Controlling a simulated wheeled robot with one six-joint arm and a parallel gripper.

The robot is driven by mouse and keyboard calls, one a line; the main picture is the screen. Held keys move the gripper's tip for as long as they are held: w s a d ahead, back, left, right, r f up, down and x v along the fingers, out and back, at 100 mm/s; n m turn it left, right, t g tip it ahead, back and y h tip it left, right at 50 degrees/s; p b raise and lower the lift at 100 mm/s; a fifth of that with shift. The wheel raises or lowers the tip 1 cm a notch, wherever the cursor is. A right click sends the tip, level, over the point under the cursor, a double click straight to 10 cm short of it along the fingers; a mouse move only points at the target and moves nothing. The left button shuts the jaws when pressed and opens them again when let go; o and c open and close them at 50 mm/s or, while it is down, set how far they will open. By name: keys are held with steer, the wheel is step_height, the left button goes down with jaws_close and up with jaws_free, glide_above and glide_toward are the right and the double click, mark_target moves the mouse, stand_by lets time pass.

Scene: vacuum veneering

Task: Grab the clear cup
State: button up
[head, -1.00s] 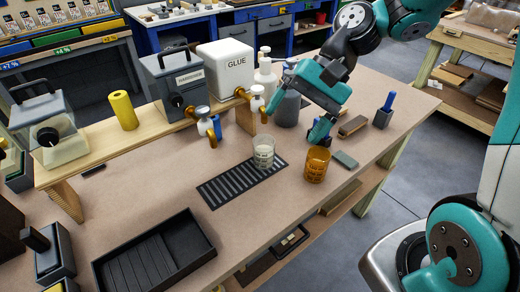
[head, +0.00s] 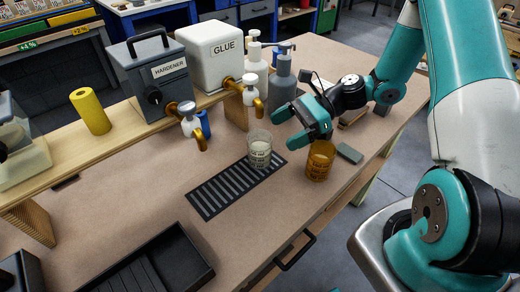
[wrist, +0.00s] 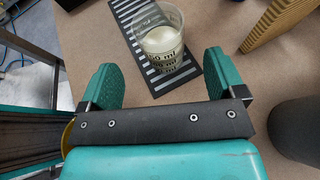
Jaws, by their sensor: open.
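The clear cup (head: 260,150) stands upright on the dark slotted grate (head: 214,193) and has a pale liquid in it. An amber cup (head: 320,160) stands on the bench to its right. My gripper (head: 288,128) is open and empty, just to the right of the clear cup and behind the amber cup. In the wrist view the clear cup (wrist: 159,38) is ahead of my two teal fingers (wrist: 158,82), toward the top and between their lines, apart from both. The amber cup is mostly hidden in the wrist view, with only an amber edge at the left.
A glue tank (head: 216,52) and a hardener tank (head: 152,75) with brass taps stand on a wooden shelf behind. Pump bottles (head: 282,85) stand behind my gripper. A grey block (head: 349,153) lies right of the amber cup. A black tray (head: 155,275) is at the front.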

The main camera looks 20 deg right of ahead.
mark_target(271, 138)
steer(key=p+x, duration=0.1)
steer(key=x, duration=0.6)
steer(key=shift+a+f+p, duration=0.1)
steer(key=shift+a+p, duration=0.1)
steer(key=shift+p, duration=0.1)
steer(key=c, duration=1.2)
